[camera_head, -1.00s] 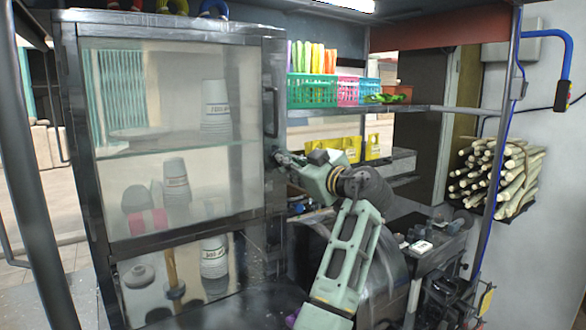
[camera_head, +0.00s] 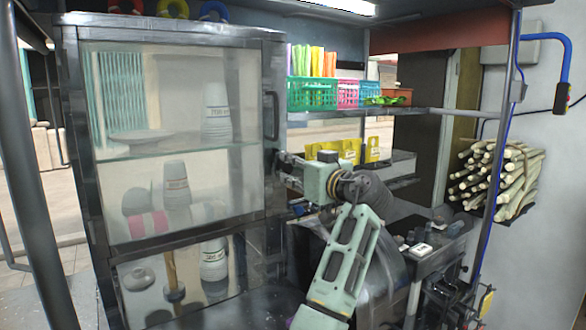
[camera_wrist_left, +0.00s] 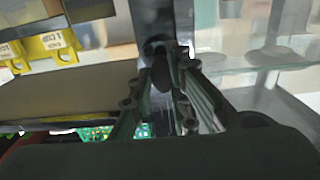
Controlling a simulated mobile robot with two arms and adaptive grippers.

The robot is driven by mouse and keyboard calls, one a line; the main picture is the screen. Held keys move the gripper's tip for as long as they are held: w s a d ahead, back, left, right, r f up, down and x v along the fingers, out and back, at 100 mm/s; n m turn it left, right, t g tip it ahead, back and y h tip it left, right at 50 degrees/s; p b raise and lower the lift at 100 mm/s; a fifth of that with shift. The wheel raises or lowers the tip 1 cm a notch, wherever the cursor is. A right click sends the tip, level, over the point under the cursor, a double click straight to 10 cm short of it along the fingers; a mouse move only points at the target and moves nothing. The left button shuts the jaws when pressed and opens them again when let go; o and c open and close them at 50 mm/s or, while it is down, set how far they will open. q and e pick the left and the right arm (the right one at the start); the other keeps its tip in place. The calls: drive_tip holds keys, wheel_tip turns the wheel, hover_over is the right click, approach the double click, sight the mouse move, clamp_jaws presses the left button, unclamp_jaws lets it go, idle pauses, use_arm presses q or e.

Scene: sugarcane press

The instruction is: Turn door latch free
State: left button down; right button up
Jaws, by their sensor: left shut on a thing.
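The glass-fronted cabinet door (camera_head: 170,228) is on the left in the head view and looks shut in its dark frame. Its dark bar handle (camera_head: 271,115) is on the door's right side. My left gripper (camera_head: 281,158) is at the door's right edge, below the handle. In the left wrist view, the fingers of my left gripper (camera_wrist_left: 162,88) close around a dark rounded latch (camera_wrist_left: 162,72) on the dark post. Most of the latch is hidden by the fingers. My right gripper is not in view.
Stacked cups (camera_head: 216,112) stand behind the glass. To the right is a shelf (camera_head: 440,109) with coloured baskets (camera_head: 312,93). Yellow holders (camera_head: 372,149) stand below it. A bundle of sugarcane (camera_head: 497,178) is at the far right. Dark machinery fills the space under my left arm.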

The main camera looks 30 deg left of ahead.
use_arm(q)
drive_tip(key=shift+w+d+r, duration=0.1)
drive_tip(key=shift+r, duration=0.1)
drive_tip(key=c, duration=2)
unclamp_jaws()
drive_tip(key=shift+o, duration=1.2)
drive_tip(key=shift+w+d+f, duration=0.1)
drive_tip(key=shift+w+d, duration=0.05)
drive_tip(key=shift+s+d+f, duration=0.1)
drive_tip(key=shift+s+d, duration=0.1)
drive_tip(key=shift+s, duration=0.05)
drive_tip(key=v, duration=1.1)
drive_tip(key=shift+d, duration=0.25)
